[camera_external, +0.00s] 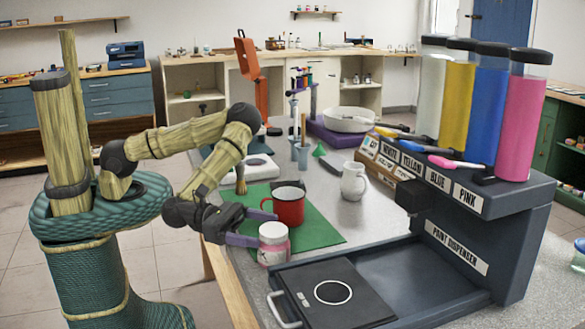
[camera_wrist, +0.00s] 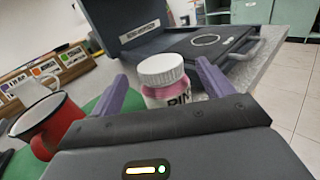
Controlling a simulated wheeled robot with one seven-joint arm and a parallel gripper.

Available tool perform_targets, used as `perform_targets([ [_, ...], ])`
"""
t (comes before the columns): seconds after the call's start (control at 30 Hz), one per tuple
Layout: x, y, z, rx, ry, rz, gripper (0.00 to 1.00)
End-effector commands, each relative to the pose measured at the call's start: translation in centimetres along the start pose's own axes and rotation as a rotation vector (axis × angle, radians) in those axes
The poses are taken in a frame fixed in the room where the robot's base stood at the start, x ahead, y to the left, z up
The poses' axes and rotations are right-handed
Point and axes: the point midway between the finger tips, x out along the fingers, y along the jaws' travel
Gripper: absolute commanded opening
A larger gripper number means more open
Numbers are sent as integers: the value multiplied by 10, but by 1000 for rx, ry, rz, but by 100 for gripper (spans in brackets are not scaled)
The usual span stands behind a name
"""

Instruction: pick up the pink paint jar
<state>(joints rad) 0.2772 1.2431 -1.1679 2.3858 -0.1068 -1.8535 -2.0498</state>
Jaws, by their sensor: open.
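The pink paint jar (camera_external: 273,245) has a white lid and stands upright by the near edge of the green mat, beside the paint dispenser's tray. In the wrist view the jar (camera_wrist: 165,80) shows its ribbed white lid and a label with dark letters, partly cut off below by my gripper's body. My gripper (camera_external: 252,228) is open, with purple fingers. In the wrist view the fingers (camera_wrist: 160,88) lie on either side of the jar, with a gap visible by each. The jar stands between them or just beyond their tips; I cannot tell exactly.
A red mug (camera_external: 289,208) stands on the green mat (camera_external: 322,236) close behind the jar. The dark paint dispenser (camera_external: 455,250) with a black plate (camera_external: 335,305) fills the right. A white jug (camera_external: 353,182) stands farther back. Bare grey tabletop lies beyond the mat.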

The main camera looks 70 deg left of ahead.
Motion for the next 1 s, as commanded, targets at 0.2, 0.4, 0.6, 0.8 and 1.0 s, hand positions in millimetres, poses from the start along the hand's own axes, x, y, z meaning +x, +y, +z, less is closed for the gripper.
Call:
perform_targets([
  [0.2, 12, 1, 1, 1, -2, 3, 80],
  [0.4, 43, 1, 1, 2, -1, 3, 80],
  [0.6, 59, -1, 0, 0, 0, -3, 80],
  [0.8, 58, -1, 0, 0, 0, -3, 80],
  [1.0, 58, -1, 0, 0, 0, -2, 80],
])
